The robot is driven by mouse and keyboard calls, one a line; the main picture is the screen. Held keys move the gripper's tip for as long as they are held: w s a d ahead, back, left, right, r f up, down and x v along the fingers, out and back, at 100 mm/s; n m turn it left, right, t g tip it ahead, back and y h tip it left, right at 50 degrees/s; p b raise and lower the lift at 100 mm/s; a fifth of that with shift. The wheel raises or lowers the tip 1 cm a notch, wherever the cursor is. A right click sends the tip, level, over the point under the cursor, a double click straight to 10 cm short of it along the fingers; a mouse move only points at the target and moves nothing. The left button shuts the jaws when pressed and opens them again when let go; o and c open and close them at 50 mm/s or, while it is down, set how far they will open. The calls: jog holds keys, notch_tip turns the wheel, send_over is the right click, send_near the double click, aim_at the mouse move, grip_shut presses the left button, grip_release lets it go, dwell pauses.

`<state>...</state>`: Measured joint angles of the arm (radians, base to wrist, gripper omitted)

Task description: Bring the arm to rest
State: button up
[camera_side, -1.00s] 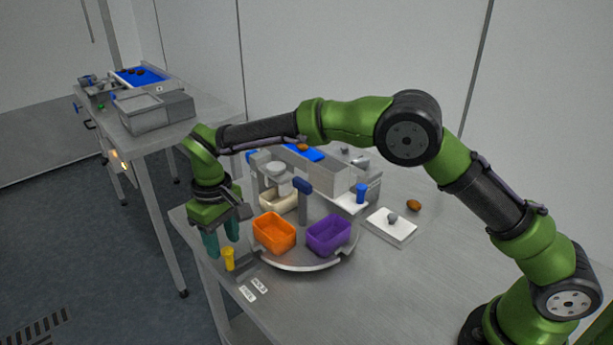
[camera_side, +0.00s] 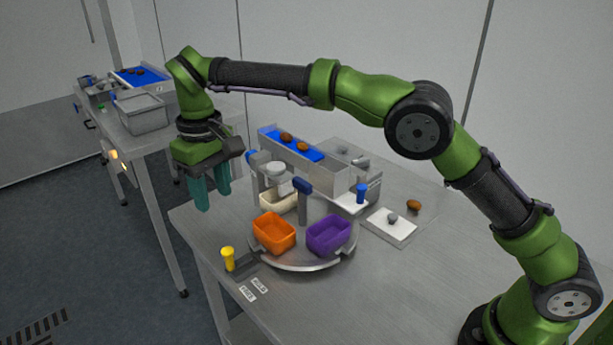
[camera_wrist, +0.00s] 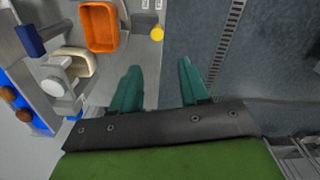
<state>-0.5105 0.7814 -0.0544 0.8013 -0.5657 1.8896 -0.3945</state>
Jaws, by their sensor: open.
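My gripper (camera_side: 211,190) is open and empty in the side view, pointing down. It hangs in the air above the left end of the table, left of the round stand and above the yellow peg (camera_side: 228,258). In the wrist view its two teal fingers (camera_wrist: 158,88) are spread apart with nothing between them. The yellow peg (camera_wrist: 157,33) shows beyond the fingertips there, apart from them. My arm is raised and bent across the back of the table (camera_side: 330,295).
An orange bin (camera_side: 273,232), a purple bin (camera_side: 328,236) and a cream bin (camera_side: 278,201) stand on the round stand. Behind is a blue belt (camera_side: 292,145) with brown dates. A white pad (camera_side: 391,227) with a grey piece lies right. A second bench (camera_side: 150,140) stands back left.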

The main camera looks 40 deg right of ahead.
jog(key=s+d+r+m+t+y, duration=0.2)
jog(key=s+d+m+t, duration=0.5)
jog(key=s+d, duration=1.5)
jog(key=s+r, duration=0.1)
jog(key=s, duration=0.2)
jog(key=shift+d+r, duration=0.2)
jog(key=shift+d, duration=0.05)
